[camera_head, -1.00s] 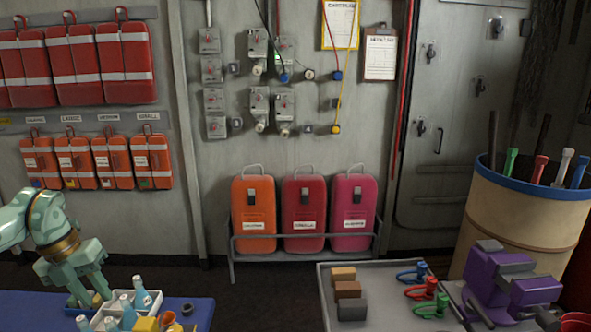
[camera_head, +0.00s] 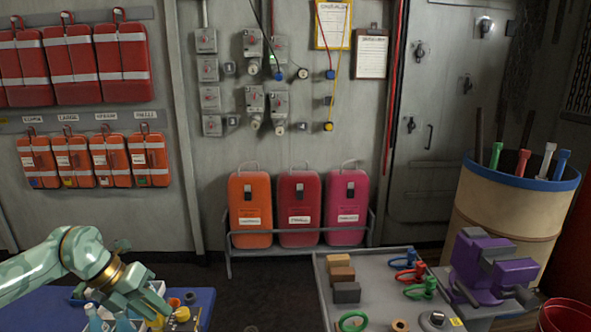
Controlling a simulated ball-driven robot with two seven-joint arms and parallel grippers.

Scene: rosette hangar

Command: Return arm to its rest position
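My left arm comes in from the lower left, pale green with a bronze band at the wrist. My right arm and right gripper are not in view.
The blue table (camera_head: 203,297) holds pale blue bottles (camera_head: 95,320) and yellow items close to the gripper. A grey cart (camera_head: 372,275) at right carries blocks, coloured shackles, a green ring (camera_head: 353,321) and a purple vise (camera_head: 488,262). Dark floor lies between them.

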